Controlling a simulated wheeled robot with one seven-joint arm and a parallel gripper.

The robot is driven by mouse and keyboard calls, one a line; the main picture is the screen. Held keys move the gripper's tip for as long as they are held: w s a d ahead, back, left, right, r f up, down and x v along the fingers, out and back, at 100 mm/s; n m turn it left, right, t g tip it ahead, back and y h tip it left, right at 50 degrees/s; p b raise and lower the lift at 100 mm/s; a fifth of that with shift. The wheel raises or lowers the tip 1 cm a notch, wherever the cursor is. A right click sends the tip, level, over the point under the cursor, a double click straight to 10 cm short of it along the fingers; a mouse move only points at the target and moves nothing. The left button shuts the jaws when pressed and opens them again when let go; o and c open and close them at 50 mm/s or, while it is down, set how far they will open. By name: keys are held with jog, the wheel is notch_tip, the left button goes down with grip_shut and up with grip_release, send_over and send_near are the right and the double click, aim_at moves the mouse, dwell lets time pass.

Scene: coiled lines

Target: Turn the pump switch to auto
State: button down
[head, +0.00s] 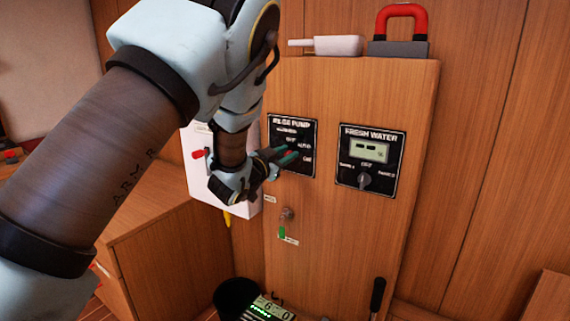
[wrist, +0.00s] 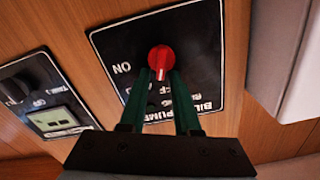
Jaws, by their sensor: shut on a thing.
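The black bilge pump panel (head: 303,167) is on the upright wooden cabinet, with OFF, AUTO and ON printed on it. Its red switch knob (wrist: 161,57) shows between my fingertips in the wrist view. My gripper (head: 288,157) reaches the panel from the left; in the wrist view its green fingers (wrist: 160,82) are shut on the knob, one on each side. In the head view the fingers mostly hide the knob. I cannot tell which label the knob points to. The wrist view also shows the panel (wrist: 206,60) rotated, with the ON label at its left.
A fresh water panel (head: 372,147) with a display and dark knob is just right. A key (head: 287,214) with a green tag sits below. A white box (head: 196,166) with a red switch is left, behind my arm. A red-shackled padlock (head: 399,46) and a white object (head: 337,45) lie on top.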

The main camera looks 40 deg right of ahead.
jog(key=m+b, duration=0.1)
jog(key=f+m+b, duration=0.1)
jog(key=m+b, duration=0.2)
jog(key=b, duration=0.1)
jog(key=shift+s+f+m, duration=0.15)
jog(key=shift+s+m, duration=0.1)
jog(key=shift+m, duration=0.15)
jog(key=shift+b, duration=0.3)
jog(key=c, duration=0.9)
grip_release()
jog(key=shift+r, duration=0.25)
jog(key=b+v, duration=0.2)
jog(key=v, duration=0.8)
jog(key=shift+s+a+b, duration=0.1)
jog(key=shift+a+b, duration=0.25)
jog(key=shift+b, duration=0.05)
